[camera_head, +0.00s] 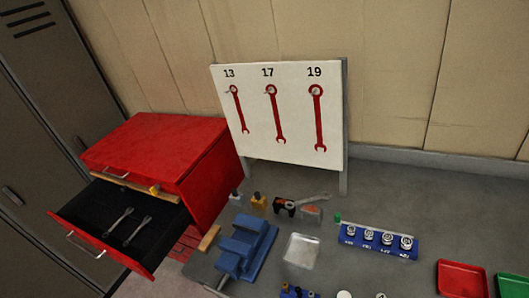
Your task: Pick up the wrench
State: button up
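Two silver wrenches lie in the open black drawer of the red tool chest (160,150) at left: one wrench (118,221) and, to its right, a second wrench (138,231). A silver wrench-like tool (314,198) lies on the grey bench, by a black and orange item (285,204); whether they are joined I cannot tell. A white board (300,117) stands at the back with three red wrench outlines marked 13, 17 and 19. Small hooks seem to sit at their tops. No real wrench hangs there. My gripper is not in view.
A blue vise (245,248) stands on the bench near the open drawer (85,212). Bare bench (440,205) lies at right.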

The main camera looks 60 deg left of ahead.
aim_at(322, 195)
jog(key=u, duration=1.05)
jog(key=i, duration=1.05)
